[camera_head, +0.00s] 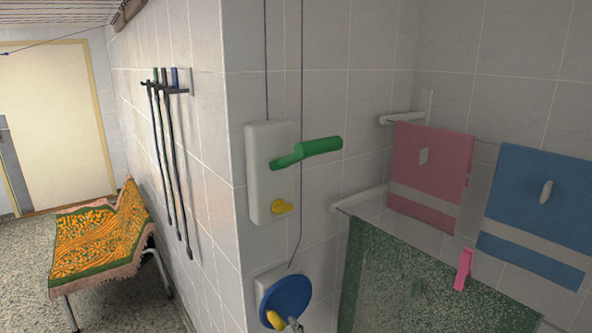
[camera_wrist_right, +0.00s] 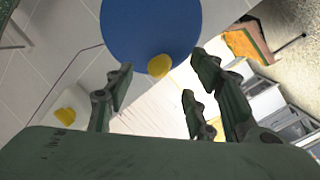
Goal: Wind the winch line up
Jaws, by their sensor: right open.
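A white wall box (camera_head: 262,205) carries a green crank handle (camera_head: 318,147) and a small yellow lever (camera_head: 283,207). Below it, a blue disc (camera_head: 290,292) with a yellow knob (camera_head: 275,319) sits on a pale wall plate. A thin dark line (camera_head: 301,90) hangs down past the box towards the disc. In the right wrist view, my right gripper (camera_wrist_right: 160,78) is open. The blue disc (camera_wrist_right: 150,30) and its yellow knob (camera_wrist_right: 159,66) show beyond and between its fingers, and nothing appears held. My left gripper is not in view.
Pink (camera_head: 430,155) and blue (camera_head: 540,195) towels hang at the right, above a green speckled panel or cloth (camera_head: 410,280) with a pink clip (camera_head: 463,269). Leads hang from a wall rack (camera_head: 172,90). A bench with an orange cover (camera_head: 100,245) stands left on open floor.

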